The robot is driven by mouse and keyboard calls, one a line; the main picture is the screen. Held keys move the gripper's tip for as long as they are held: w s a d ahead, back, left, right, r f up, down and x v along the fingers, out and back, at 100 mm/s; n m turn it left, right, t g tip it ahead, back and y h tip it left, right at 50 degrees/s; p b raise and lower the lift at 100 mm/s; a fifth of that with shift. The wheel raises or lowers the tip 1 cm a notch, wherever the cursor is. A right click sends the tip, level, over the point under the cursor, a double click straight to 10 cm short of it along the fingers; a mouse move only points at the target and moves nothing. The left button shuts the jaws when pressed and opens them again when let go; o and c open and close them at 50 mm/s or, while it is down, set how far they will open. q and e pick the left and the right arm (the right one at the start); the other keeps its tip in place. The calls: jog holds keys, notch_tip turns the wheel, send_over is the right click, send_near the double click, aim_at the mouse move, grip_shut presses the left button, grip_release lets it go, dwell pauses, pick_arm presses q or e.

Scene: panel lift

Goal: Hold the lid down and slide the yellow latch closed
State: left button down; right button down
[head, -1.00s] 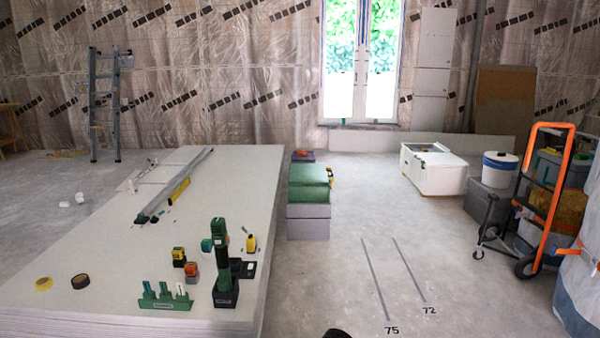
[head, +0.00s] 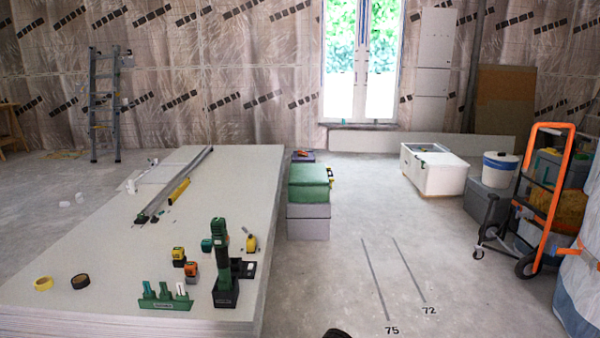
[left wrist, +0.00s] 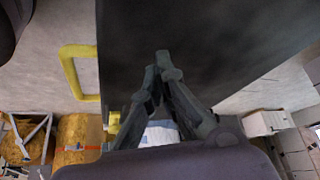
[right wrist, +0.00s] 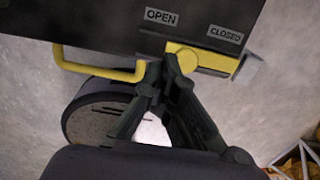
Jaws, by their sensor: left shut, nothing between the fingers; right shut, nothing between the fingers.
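In the right wrist view, a dark box face bears the labels OPEN (right wrist: 161,17) and CLOSED (right wrist: 226,33). The yellow latch (right wrist: 212,61) lies below them, with its round knob (right wrist: 184,61) between the labels. My right gripper (right wrist: 162,72) is shut and empty at the knob's left side; whether it touches cannot be told. In the left wrist view, a broad dark surface, seemingly the lid (left wrist: 225,45), fills the upper middle. My left gripper (left wrist: 160,72) is shut and empty, its tips over that surface; contact is unclear. Neither gripper shows in the head view.
A yellow handle (right wrist: 75,68) sticks out left of the latch; a yellow handle also shows in the left wrist view (left wrist: 70,72). In the head view, a board stack (head: 90,235) stands left, with clear floor (head: 480,310) right.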

pick_arm(q)
jog(key=shift+f, duration=0.2)
dwell(0.5)
jog(key=shift+f, duration=1.45)
jog(key=shift+s+f, duration=0.1)
jog(key=shift+f, duration=0.1)
jog(key=shift+s+f, duration=0.1)
jog(key=shift+f, duration=0.05)
pick_arm(e)
jog(key=shift+f, duration=2.5)
